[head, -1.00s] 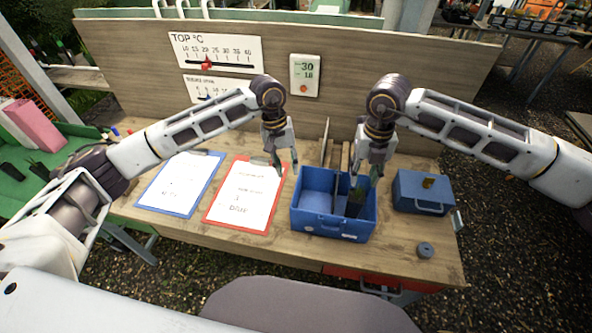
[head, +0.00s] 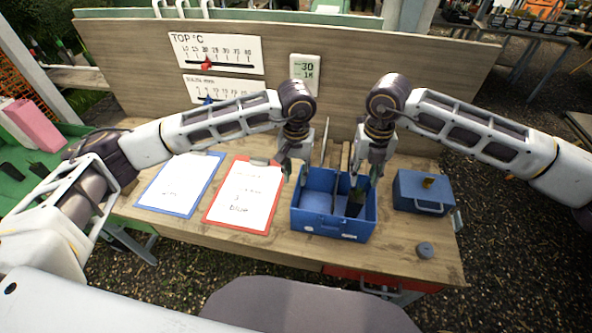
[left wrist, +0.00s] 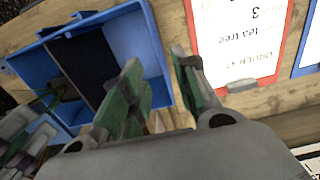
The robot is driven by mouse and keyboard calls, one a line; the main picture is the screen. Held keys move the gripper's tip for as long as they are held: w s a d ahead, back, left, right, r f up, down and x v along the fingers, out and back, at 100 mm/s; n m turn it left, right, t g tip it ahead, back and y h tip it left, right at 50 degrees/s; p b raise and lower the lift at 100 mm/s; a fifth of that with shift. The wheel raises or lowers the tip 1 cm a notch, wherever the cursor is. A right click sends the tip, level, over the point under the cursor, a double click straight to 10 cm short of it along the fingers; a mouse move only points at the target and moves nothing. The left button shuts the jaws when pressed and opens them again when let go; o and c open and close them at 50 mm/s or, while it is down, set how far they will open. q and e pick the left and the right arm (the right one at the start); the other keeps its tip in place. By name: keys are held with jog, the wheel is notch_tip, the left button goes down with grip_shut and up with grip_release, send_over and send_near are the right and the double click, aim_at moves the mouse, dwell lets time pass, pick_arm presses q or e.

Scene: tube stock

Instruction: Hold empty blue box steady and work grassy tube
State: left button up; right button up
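An open blue box (head: 334,228) with a dark divider stands on the bench; it fills the upper left of the left wrist view (left wrist: 151,35). Its left compartment is empty. A dark tube with green grassy leaves (head: 355,203) leans in its right compartment. My left gripper (head: 294,172) is open at the box's left wall. In the left wrist view its fingers (left wrist: 158,85) are apart, one over the box's inside and one outside; contact cannot be told. My right gripper (head: 367,172) is just above the tube's top; its grip cannot be told.
Red (head: 245,195) and blue (head: 180,184) clipboards lie to the left. An upright board with gauges closes off the back. The bench's front strip is clear.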

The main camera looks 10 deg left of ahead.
aim_at(296, 199)
pick_arm(q)
jog(key=shift+f, duration=6.85)
grip_shut()
